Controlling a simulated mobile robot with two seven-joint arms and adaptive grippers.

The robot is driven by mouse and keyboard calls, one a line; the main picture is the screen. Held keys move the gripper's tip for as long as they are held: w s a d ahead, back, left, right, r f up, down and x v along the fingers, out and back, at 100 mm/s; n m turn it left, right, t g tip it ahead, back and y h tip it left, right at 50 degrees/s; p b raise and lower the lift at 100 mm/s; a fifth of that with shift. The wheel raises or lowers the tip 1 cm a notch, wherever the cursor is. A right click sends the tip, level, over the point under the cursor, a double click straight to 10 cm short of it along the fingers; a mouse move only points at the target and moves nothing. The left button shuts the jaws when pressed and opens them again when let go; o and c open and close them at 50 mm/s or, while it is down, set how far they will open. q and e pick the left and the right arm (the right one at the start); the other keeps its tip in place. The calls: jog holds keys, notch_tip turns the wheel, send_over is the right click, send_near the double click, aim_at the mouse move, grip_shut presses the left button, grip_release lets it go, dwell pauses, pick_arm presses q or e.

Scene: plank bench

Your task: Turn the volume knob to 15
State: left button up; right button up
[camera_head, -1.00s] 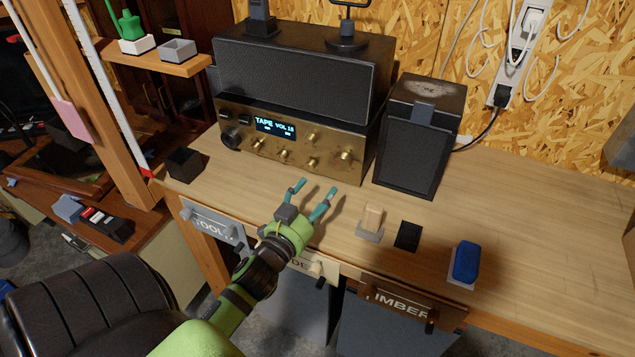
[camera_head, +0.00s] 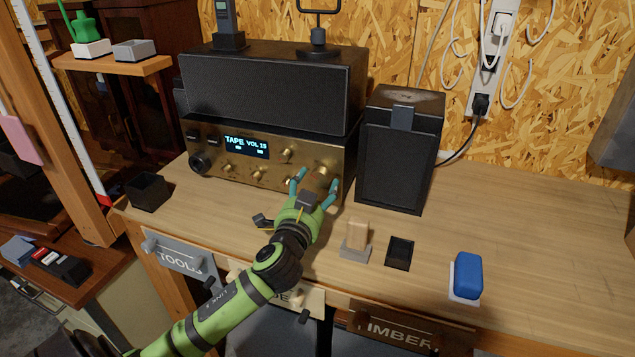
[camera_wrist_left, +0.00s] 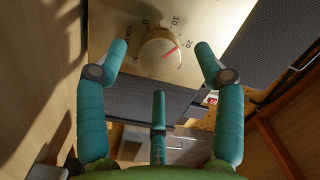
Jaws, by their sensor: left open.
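The brass-fronted amplifier (camera_head: 225,184) stands at the back of the bench. Its lit display (camera_head: 246,146) reads TAPE and VOL with a number in the teens; the last digit is hard to read. The round brass volume knob (camera_wrist_left: 160,48) has a red pointer line and a printed scale around it, with 10 and 20 legible. The pointer lies between those two numbers. The knob also shows in the head view (camera_head: 322,170), partly behind my fingers. My left gripper (camera_head: 315,184) is open in front of it, with teal fingers on either side and visible gaps. My right gripper is out of view.
Smaller knobs (camera_head: 257,174) sit left of the volume knob. A black speaker (camera_head: 391,165) stands close on the right. A wooden block on a grey base (camera_head: 356,238), a black tray (camera_head: 399,253) and a blue block (camera_head: 467,275) lie nearer the front edge.

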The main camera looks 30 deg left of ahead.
pick_arm(q)
jog(key=shift+x, duration=0.95)
jog(key=c, duration=1.1)
jog(key=shift+c, duration=0.2)
jog(key=shift+m+p, duration=0.3)
jog(key=o, duration=1.1)
jog(key=shift+o, duration=0.2)
